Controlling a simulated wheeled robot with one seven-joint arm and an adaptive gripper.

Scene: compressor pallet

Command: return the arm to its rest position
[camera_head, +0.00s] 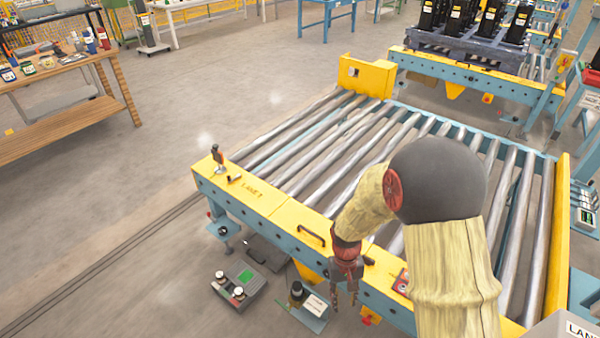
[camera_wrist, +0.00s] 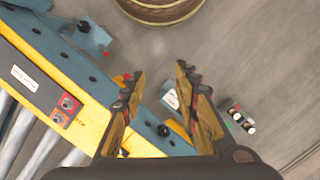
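My arm, in a straw-coloured cover with a dark round joint, reaches over the near right part of the roller conveyor in the head view. My gripper (camera_head: 344,298) hangs fingers-down at the conveyor's near yellow and blue edge. In the wrist view my gripper (camera_wrist: 160,72) has its two fingers spread apart. Nothing shows between them but the floor and part of the conveyor side behind. The arm hides part of the rollers and the near rail.
The roller conveyor (camera_head: 290,212) has a handle (camera_head: 312,236) and an upright tool (camera_head: 217,158) on its rail. A device with a green screen (camera_head: 240,284) and a small stand (camera_head: 310,310) are beside it. A wooden bench (camera_head: 68,132) stands at left. Floor between is clear.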

